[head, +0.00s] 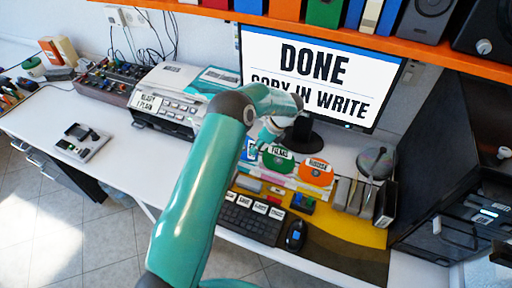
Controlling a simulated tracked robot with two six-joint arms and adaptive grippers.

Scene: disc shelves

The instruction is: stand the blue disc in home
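A blue disc (249,150) with a white label shows in part at the left end of a row of discs on the desk, below the monitor. The arm crosses close to it and hides part of it. A green disc (278,159) and an orange disc (315,172), both labelled, stand to its right. My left gripper (267,136) is at the end of the teal arm, close above the blue and green discs. It is small and partly hidden, so I cannot tell whether it is open or touches a disc. My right gripper is out of view. No place marked home is readable.
A monitor (318,75) reads "DONE COPY IN WRITE". A white labelled machine (172,98) stands left of the arm. A keyboard (250,222) and mouse (295,235) lie in front of the discs. An orange shelf (400,45) runs overhead. The left desk has free room.

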